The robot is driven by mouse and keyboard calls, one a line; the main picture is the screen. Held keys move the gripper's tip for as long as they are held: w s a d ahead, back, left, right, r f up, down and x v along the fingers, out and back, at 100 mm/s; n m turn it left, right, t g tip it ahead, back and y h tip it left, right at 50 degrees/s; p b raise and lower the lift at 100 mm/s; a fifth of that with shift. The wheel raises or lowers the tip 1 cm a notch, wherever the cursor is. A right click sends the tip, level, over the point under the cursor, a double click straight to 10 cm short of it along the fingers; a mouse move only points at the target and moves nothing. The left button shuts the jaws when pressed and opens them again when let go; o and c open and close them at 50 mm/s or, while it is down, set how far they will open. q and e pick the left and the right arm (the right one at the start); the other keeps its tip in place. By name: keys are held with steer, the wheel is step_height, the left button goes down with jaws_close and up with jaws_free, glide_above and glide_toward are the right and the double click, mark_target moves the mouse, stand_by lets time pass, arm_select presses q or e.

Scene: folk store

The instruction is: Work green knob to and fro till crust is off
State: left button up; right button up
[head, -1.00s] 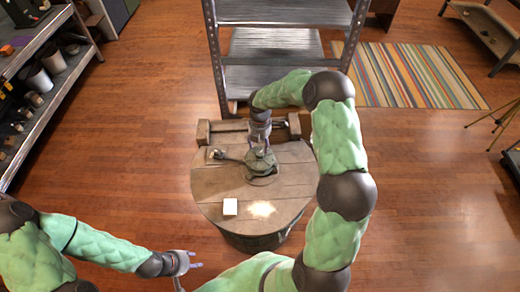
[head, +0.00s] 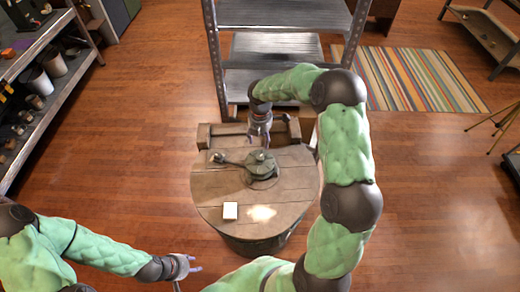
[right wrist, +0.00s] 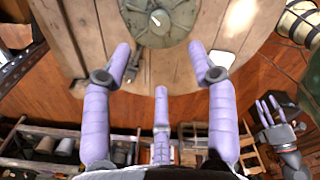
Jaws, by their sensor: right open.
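A grey-green round fitting with a small knob on top (head: 261,160) sits on the round wooden barrel top (head: 210,188). A dark lever reaches left from it. In the right wrist view, the fitting (right wrist: 150,32) shows at the top with a pale mark at its middle; crust on it is too small to tell. My right gripper (head: 259,141) is open and empty, just behind the knob and apart from it; its three fingers (right wrist: 162,85) are spread in the wrist view. My left gripper (head: 195,268) is open and empty, in front of the barrel at left.
A wooden beam (head: 210,134) stands behind the barrel, with a metal shelf (head: 275,55) beyond. Shelves (head: 45,95) line the left.

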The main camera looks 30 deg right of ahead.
mark_target(260, 157)
step_height(260, 157, down, 12)
steer(key=m+p, duration=0.3)
steer(key=m, duration=0.6)
steer(key=shift+a+r+p, duration=0.1)
steer(key=shift+r+p, duration=0.05)
steer(key=shift+p, duration=0.25)
